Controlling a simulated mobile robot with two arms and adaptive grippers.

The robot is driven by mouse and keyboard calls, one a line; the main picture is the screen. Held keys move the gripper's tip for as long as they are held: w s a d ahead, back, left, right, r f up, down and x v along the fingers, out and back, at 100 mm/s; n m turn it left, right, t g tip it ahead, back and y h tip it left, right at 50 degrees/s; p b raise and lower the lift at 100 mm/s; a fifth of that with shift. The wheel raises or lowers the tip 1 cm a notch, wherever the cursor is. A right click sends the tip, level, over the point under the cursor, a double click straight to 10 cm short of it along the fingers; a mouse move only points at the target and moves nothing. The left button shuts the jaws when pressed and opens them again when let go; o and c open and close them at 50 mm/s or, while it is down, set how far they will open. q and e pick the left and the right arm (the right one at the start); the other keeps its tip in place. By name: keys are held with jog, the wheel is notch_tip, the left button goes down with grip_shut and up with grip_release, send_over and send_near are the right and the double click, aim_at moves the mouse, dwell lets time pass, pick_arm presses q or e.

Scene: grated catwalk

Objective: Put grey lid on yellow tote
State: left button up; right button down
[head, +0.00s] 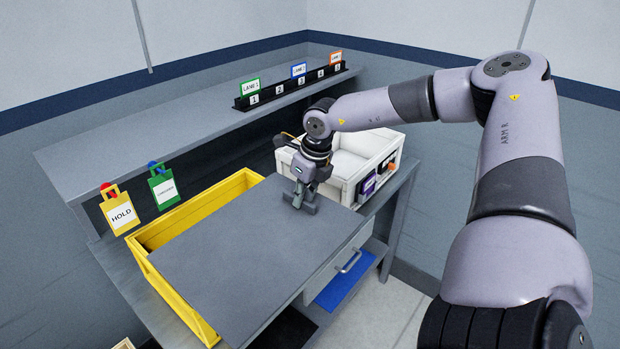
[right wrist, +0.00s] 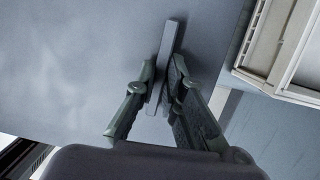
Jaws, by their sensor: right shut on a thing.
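The grey lid (head: 245,255) is a flat plate lying over the yellow tote (head: 190,212). It is offset to the right, so a strip of the tote's inside shows along the left and back. I cannot tell whether it touches the tote's rim. My right gripper (head: 300,203) is above the lid, toward its back right part, shut on the lid's upright handle. In the right wrist view the fingers (right wrist: 165,72) pinch the grey handle bar (right wrist: 170,40) from both sides, with the lid's surface (right wrist: 75,60) behind. My left gripper is out of view.
A white bin (head: 352,160) with small labels stands right of the lid on the workbench. Behind runs a raised shelf (head: 150,135) with a numbered black rack (head: 290,90). Yellow HOLD (head: 121,213) and green (head: 163,188) tags hang at its front. A drawer handle (head: 350,262) is below.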

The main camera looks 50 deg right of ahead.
aim_at(292, 194)
jog(key=shift+w+a+f+b, duration=0.1)
jog(key=shift+w+f+b, duration=0.35)
jog(key=shift+w, duration=0.4)
jog(key=shift+w+f+b, duration=0.1)
jog(key=shift+w+b, duration=0.7)
jog(key=shift+b, duration=0.1)
jog(key=w+b, duration=0.3)
jog(key=shift+a, duration=0.2)
jog(key=shift+w+a+b, duration=0.1)
jog(key=shift+w+b, duration=0.55)
jog(key=shift+w, duration=0.55)
jog(key=shift+w+a+r+b, duration=0.1)
jog(key=shift+w+b, duration=0.1)
jog(key=shift+w, duration=0.4)
jog(key=shift+w+r+b, duration=0.1)
jog(key=shift+w+b, duration=0.05)
jog(key=shift+w, duration=0.45)
jog(key=shift+w+a, duration=0.1)
jog(key=shift+w, duration=1.2)
jog(key=shift+r, duration=0.1)
jog(key=shift+b, duration=1.55)
jog(key=shift+f+b, duration=0.55)
jog(key=shift+f, duration=0.15)
